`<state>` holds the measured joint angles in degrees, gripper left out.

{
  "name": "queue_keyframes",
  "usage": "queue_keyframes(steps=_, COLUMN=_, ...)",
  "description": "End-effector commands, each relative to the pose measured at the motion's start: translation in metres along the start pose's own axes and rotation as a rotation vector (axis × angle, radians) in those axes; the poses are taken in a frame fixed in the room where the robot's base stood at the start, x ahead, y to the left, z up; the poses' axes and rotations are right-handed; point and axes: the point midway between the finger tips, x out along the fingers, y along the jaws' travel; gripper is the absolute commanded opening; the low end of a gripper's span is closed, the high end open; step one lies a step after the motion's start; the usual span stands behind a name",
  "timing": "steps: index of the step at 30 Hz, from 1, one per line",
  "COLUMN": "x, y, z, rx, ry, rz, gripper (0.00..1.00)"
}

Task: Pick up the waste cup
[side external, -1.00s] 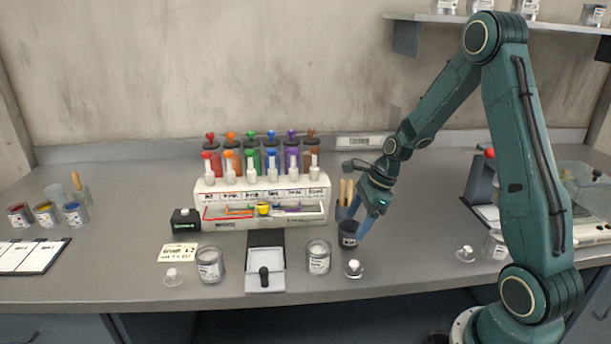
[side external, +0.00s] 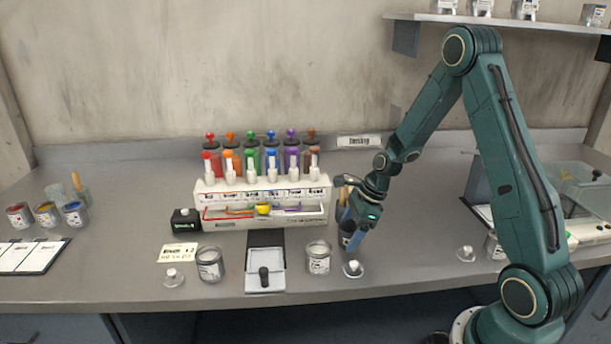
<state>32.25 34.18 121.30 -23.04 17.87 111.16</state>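The waste cup, which I take to be the small black cup (side external: 345,238) with a pale label, stands on the bench right of the white rack. It is upright and partly covered by my gripper (side external: 355,240). My gripper reaches down from the upper right, with one blue finger in front of the cup's right side. The other finger is not clearly visible, so I cannot tell whether the fingers touch or grip the cup.
A holder with brushes stands just behind the cup, mostly hidden by my gripper. A clear glass lid (side external: 353,269) lies close in front, and a glass jar (side external: 318,258) stands to the left. The white rack (side external: 212,196) holds colored bottles. Bench space to the right (side external: 415,235) is clear.

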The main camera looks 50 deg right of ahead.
Motion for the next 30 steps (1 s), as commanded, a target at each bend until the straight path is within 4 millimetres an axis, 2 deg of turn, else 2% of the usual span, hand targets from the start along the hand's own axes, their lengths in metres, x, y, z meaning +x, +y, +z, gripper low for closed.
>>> queue_keyframes(steps=1, x=0.0, y=0.0, z=0.0, rx=0.0, ry=0.0, rz=0.0, gripper=0.66)
queue_keyframes(steps=6, x=0.0, y=0.0, z=0.0, rx=0.0, ry=0.0, rz=0.0, gripper=0.33)
queue_keyframes(steps=7, x=0.0, y=0.0, z=0.0, rx=0.0, ry=0.0, rz=0.0, gripper=0.3)
queue_keyframes(steps=20, x=-0.004, y=0.0, z=0.002, rx=0.0, ry=-0.001, rz=-0.001, gripper=0.3)
queue_keyframes(steps=26, x=-0.018, y=-0.001, z=0.008, rx=-0.001, ry=-0.001, rz=-0.003, gripper=0.3)
queue_keyframes(steps=30, x=-0.035, y=-0.001, z=0.015, rx=-0.002, ry=-0.002, rz=-0.005, gripper=0.3)
